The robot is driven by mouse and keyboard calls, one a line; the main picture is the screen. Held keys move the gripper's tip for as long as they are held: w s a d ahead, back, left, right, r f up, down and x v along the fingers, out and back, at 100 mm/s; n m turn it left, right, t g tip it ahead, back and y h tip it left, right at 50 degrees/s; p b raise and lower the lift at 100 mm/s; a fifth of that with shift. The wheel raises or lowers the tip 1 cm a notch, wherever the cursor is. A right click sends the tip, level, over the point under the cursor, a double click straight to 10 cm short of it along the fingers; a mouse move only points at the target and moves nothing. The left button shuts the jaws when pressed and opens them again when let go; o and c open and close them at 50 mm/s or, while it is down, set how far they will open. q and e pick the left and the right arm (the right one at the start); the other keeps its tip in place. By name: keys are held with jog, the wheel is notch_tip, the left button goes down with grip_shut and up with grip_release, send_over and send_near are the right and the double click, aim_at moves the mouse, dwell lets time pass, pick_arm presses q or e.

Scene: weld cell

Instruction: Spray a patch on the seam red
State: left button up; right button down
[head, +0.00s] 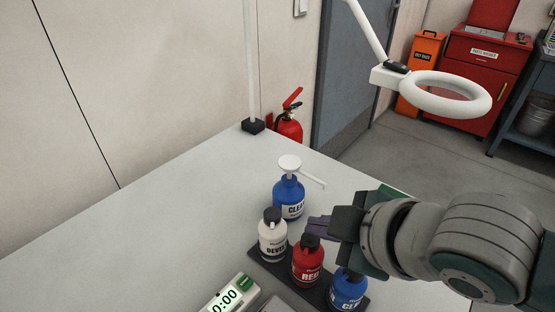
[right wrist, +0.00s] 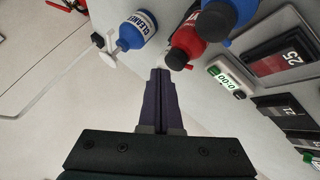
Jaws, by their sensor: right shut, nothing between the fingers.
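A red spray can (head: 307,265) with a dark cap stands upright in a black rack, between a white can marked "DEVEL" (head: 272,240) and a blue can (head: 348,291). The red can also shows in the right wrist view (right wrist: 186,46), just beyond and right of my fingertips. My right gripper (head: 313,228) is shut and empty, pointing left above the table close to the red can; its dark fingers fill the middle of the right wrist view (right wrist: 160,75). I cannot make out a seam in either view. My left gripper is not in view.
A blue pump bottle (head: 289,200) stands behind the rack. A timer (head: 230,297) lies at the front, and dark numbered plates (right wrist: 281,56) lie beyond it. A white ring lamp (head: 443,105) hangs at upper right. The table's left part (head: 180,215) is clear.

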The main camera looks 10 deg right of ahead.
aim_at(317, 244)
jog(key=shift+f+b, duration=0.35)
jog(key=shift+f, duration=0.4)
dwell(0.5)
dwell(0.3)
jog(key=shift+r+p, duration=0.8)
jog(key=shift+p, duration=0.15)
jog(key=shift+r, duration=0.1)
notch_tip(317, 244, up, 5)
jog(key=p, duration=0.5)
jog(key=shift+r+p, duration=0.1)
jog(key=shift+p, duration=0.3)
